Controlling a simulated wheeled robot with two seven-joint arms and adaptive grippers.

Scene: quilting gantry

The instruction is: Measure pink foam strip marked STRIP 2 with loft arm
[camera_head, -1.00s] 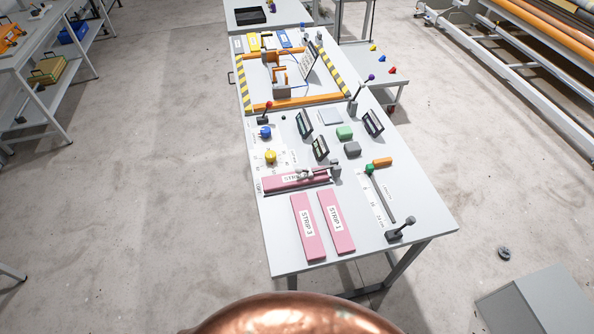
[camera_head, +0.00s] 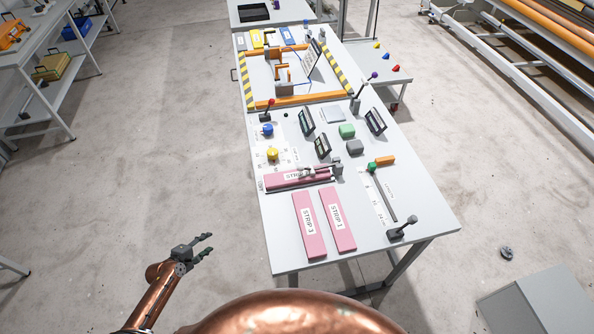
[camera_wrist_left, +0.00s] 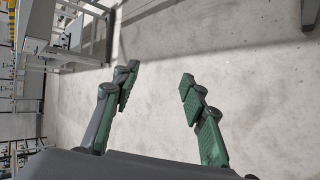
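The pink foam strip marked STRIP (camera_head: 283,181) lies across the table at its left edge; its number is hidden by a grey arm with a knob (camera_head: 309,172) that reaches over it, likely the loft arm. I cannot tell whether the arm touches the foam. Pink strips STRIP 3 (camera_head: 308,227) and STRIP 1 (camera_head: 338,222) lie side by side in front of it. My left gripper (camera_head: 208,246) is left of the table, over the floor, open and empty. Its open green-padded fingers (camera_wrist_left: 157,88) show in the left wrist view. My right gripper is not in view.
The table (camera_head: 375,257) also bears blue and yellow knobs, small displays (camera_head: 323,146), green and grey blocks, a lever (camera_head: 402,229) at the front right and an orange-framed gantry (camera_head: 298,100) behind. Open floor lies between my left gripper and the table.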

